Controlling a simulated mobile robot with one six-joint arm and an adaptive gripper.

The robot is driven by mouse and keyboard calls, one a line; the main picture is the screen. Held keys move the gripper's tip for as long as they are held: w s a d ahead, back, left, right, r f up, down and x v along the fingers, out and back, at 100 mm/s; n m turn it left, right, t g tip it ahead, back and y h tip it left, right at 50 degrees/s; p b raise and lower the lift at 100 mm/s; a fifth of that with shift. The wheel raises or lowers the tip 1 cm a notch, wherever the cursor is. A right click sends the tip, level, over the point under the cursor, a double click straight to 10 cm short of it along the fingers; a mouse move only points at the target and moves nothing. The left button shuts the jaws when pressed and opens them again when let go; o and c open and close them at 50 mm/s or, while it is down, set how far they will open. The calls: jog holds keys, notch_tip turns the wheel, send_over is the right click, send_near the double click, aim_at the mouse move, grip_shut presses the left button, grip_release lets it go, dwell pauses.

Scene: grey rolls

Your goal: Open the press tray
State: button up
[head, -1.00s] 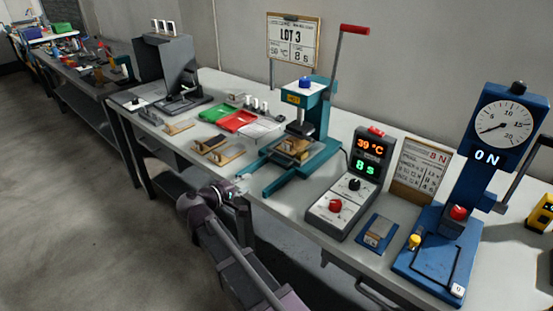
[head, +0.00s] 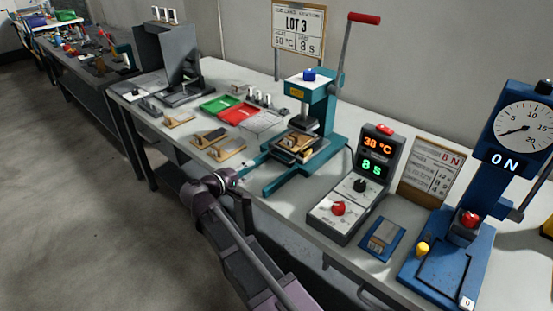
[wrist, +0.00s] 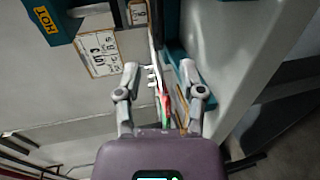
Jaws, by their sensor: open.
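The teal press (head: 325,105) stands on the bench, with a blue knob on top, a yellow label and a raised lever with a red grip. Its tray (head: 291,155), tan and dark, sits low between the teal base rails under the press head. My gripper (head: 240,180) is at the bench's front edge, left of the near ends of the rails. In the wrist view my gripper (wrist: 159,72) has its two fingers spread apart, with nothing clearly held between them. The press head's HOT label (wrist: 44,17) shows at the upper left there, and a teal rail lies close beside the right finger.
A control box (head: 350,195) reading 38 °C and 8 s stands right of the press. A blue block (head: 383,237) and a blue gauge press (head: 445,250) are further right. Wooden pieces (head: 218,143), green and red trays (head: 238,115) lie left. A LOT 3 sign (head: 298,28) stands behind.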

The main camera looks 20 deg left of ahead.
aim_at(277, 159)
jog(key=b+x, duration=0.2)
jog(key=x, duration=1.1)
jog(key=shift+w+d+f+b, duration=0.1)
jog(key=shift+w+b, duration=0.15)
jog(key=shift+b, duration=0.15)
grip_shut()
